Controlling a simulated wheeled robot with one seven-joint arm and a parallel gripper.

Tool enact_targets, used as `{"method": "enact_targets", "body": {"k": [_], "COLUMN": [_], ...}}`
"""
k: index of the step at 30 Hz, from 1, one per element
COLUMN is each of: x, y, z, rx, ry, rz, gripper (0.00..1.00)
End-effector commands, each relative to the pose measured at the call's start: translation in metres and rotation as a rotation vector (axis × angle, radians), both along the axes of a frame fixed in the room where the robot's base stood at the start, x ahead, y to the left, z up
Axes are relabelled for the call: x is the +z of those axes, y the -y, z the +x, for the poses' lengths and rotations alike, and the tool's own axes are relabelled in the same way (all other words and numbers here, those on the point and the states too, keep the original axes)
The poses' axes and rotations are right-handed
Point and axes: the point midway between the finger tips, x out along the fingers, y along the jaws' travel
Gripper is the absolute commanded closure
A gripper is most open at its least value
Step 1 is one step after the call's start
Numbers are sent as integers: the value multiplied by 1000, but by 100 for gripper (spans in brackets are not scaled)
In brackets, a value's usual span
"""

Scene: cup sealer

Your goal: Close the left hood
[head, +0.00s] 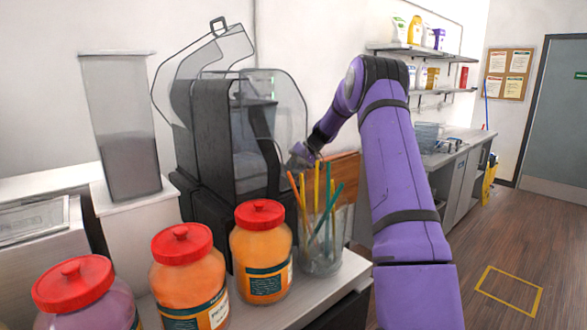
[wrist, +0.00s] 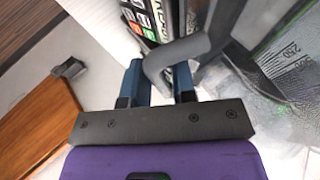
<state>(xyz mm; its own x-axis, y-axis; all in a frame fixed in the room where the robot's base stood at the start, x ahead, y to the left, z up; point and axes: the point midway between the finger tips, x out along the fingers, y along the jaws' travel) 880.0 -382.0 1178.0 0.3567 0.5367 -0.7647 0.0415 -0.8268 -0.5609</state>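The cup sealer machine (head: 196,135) stands on the counter with two clear, dark-edged hoods. One hood (head: 208,52) is tilted up at the back left, with a handle loop at its top. The other hood (head: 284,110) sits lower, at the right of the machine. My gripper (head: 300,153) is at the lower front edge of this lower hood. The contact faces are partly hidden.
Three red-lidded jars (head: 262,252) and a glass with colored straws (head: 322,240) stand in front of the machine. A clear container (head: 122,120) stands left. A brown wooden board (head: 343,185) is behind the straws. The floor at right is free.

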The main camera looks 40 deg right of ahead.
Motion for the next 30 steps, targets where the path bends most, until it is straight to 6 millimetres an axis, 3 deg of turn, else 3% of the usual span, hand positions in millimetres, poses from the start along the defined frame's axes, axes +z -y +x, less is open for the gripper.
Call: {"method": "enact_targets", "body": {"k": [16,30], "x": [10,70], "y": [6,49], "z": [-2,-31], "rx": [-3,-3], "ry": [8,8], "rz": [-4,-4], "gripper": [75,75]}}
